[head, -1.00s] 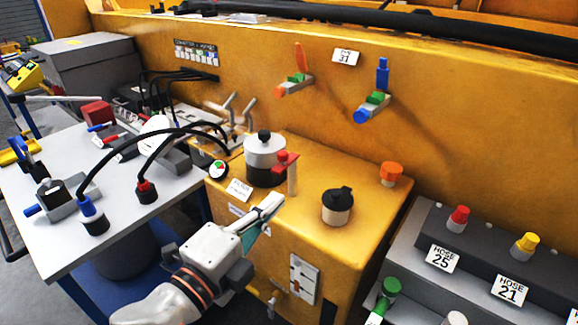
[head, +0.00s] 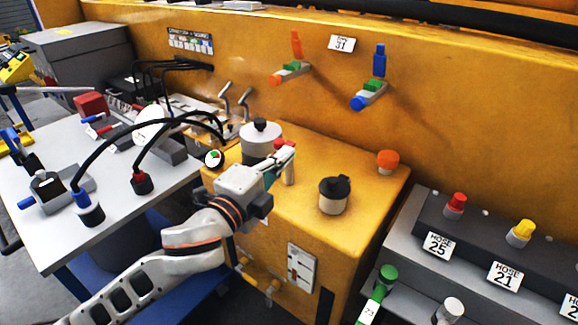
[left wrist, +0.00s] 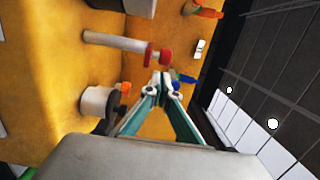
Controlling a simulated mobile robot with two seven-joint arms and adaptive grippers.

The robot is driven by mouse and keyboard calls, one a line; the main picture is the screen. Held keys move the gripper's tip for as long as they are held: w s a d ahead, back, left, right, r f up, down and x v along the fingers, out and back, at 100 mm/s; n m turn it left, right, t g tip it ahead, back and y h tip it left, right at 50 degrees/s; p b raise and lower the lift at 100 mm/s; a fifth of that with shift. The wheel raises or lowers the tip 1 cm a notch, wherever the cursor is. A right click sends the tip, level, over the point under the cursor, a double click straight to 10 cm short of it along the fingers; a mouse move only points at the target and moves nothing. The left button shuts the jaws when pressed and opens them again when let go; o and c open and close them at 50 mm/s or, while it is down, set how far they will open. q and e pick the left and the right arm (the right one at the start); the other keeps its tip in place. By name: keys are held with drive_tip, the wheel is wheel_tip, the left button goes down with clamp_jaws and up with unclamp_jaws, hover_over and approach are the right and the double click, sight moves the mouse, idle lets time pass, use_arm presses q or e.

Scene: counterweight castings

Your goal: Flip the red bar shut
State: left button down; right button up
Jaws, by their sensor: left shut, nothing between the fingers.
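The red bar (head: 279,145) sits at the top of a pale upright post (head: 289,174) on the yellow machine block, beside a pale pot (head: 262,142) with a black knob. My left gripper (head: 289,151) is shut and empty, with its fingertips in front of the bar and hiding much of it. In the left wrist view the red bar (left wrist: 157,56) shows at the end of the post (left wrist: 112,41). The shut fingertips (left wrist: 163,79) are just below it in that picture; I cannot tell whether they touch. My right gripper is out of view.
A black-lidded pot (head: 334,194) and an orange knob (head: 387,161) stand on the block to the right. Black cables (head: 105,142) arch over the white table (head: 150,208) at left. Two valves (head: 290,69) are on the yellow wall behind.

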use_arm(q)
drive_tip(key=shift+w+a, duration=0.15)
drive_tip(key=shift+w, duration=0.15)
drive_tip(key=shift+a, duration=0.15)
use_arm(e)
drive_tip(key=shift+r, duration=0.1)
use_arm(q)
drive_tip(key=shift+a+m+g+h, duration=0.15)
drive_tip(key=shift+m+g+h, duration=0.15)
drive_tip(key=shift+h, duration=0.1)
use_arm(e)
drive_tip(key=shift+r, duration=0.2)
